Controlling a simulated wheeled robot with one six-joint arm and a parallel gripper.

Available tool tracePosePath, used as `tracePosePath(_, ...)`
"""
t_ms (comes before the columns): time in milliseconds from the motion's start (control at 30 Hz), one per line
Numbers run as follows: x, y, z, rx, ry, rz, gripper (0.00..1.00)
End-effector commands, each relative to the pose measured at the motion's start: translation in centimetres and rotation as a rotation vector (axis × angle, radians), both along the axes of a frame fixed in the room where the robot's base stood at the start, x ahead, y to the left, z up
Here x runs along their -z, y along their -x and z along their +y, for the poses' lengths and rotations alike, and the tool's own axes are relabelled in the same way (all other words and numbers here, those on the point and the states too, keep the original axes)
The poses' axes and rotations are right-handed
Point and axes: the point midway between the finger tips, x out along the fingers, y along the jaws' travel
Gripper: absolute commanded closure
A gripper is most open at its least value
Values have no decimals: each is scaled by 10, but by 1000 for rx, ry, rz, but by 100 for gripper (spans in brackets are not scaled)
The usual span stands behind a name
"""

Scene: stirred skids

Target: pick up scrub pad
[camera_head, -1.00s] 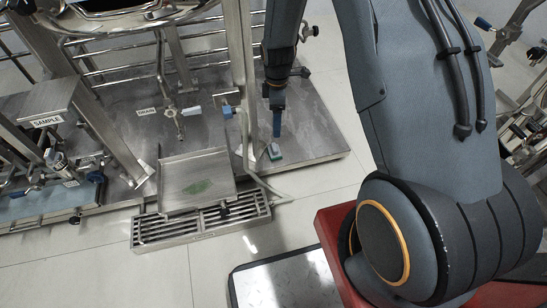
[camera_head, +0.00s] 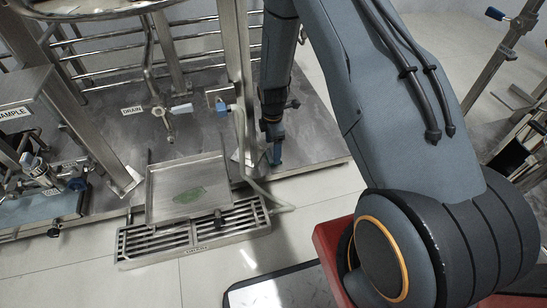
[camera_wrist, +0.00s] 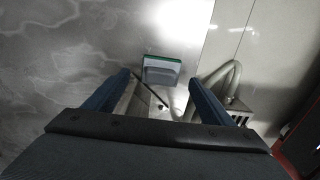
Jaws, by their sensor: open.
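The scrub pad (camera_wrist: 161,71) is a small grey block with a green edge. In the wrist view it lies on the metal skid floor, just beyond and between my gripper's two blue fingers. My gripper (camera_wrist: 158,80) is open and empty, with a finger to each side of the pad's near end and no visible contact. In the head view my gripper (camera_head: 277,153) points down close to the skid floor, and I cannot make out the pad there; the gripper seems to hide it.
A steel upright (camera_head: 236,70) and a grey hose (camera_head: 248,165) stand close left of my gripper. A metal tray (camera_head: 160,212) with a green patch sits over a slotted drain grate (camera_head: 128,245). The skid floor's front edge is nearby, with open tiles beyond.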

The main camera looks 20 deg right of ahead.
Motion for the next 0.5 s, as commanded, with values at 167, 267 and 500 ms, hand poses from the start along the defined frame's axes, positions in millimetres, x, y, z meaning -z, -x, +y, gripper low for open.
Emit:
tracePosePath(167,28,1,0,1,0,2,23)
tracePosePath(267,33,1,0,1,0,1,23)
tracePosePath(500,32,1,0,1,0,1,30)
